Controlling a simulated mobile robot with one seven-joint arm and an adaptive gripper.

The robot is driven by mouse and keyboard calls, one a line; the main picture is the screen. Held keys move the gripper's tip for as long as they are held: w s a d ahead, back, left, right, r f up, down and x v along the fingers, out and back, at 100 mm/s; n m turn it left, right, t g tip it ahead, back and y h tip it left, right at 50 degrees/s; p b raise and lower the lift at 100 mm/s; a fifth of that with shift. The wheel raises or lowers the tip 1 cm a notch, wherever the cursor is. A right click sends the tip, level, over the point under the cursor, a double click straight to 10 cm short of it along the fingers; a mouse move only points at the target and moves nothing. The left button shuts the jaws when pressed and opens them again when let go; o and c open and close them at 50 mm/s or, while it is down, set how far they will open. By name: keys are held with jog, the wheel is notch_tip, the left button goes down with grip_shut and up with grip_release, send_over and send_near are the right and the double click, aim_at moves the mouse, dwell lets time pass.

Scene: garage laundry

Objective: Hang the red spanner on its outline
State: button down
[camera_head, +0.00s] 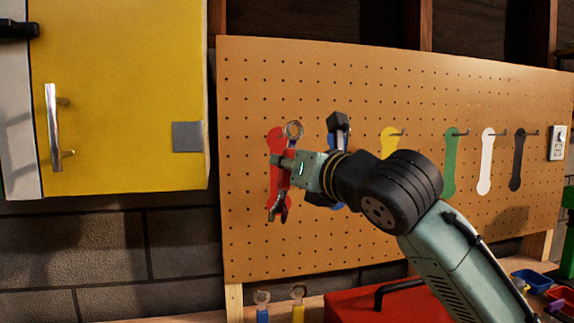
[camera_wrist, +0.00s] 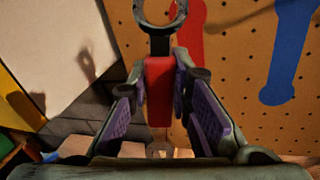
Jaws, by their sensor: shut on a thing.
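The red spanner (camera_head: 293,131) is upright in my gripper (camera_head: 284,162), its ring end up and its open jaw pointing down. In the wrist view its red handle (camera_wrist: 158,85) sits between the two purple-padded fingers, with the ring at the top edge. My gripper is shut on the handle. The red outline (camera_head: 275,140) is on the pegboard (camera_head: 330,255), directly behind the spanner in the head view and partly covered by it. In the wrist view the red outline (camera_wrist: 189,35) lies right of the ring. Contact with the board or hook cannot be told.
A blue outline (camera_wrist: 288,55) is right of the red one, partly behind my arm. Yellow (camera_head: 388,138), green (camera_head: 449,160), white (camera_head: 487,165) and black (camera_head: 518,165) outlines follow. A yellow cabinet (camera_head: 120,90) stands left. Blue-handled (camera_head: 262,312) and yellow-handled (camera_head: 298,312) spanners and a red toolbox (camera_head: 350,308) are below.

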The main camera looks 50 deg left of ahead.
jog(key=shift+w+a+f, duration=0.15)
jog(key=shift+w+a, duration=0.45)
jog(key=shift+a, duration=0.65)
jog(key=shift+w+a+f, duration=0.1)
jog(key=shift+w+a, duration=0.55)
jog(key=shift+a, duration=0.55)
jog(key=shift+w+a+f, duration=0.15)
jog(key=shift+w+a, duration=0.45)
jog(key=shift+a, duration=0.65)
jog(key=shift+w+a+f, duration=0.35)
jog(key=shift+a+f, duration=0.2)
jog(key=shift+a, duration=0.1)
jog(key=c, duration=1.4)
grip_release()
send_near(268, 163)
jog(key=v, duration=0.6)
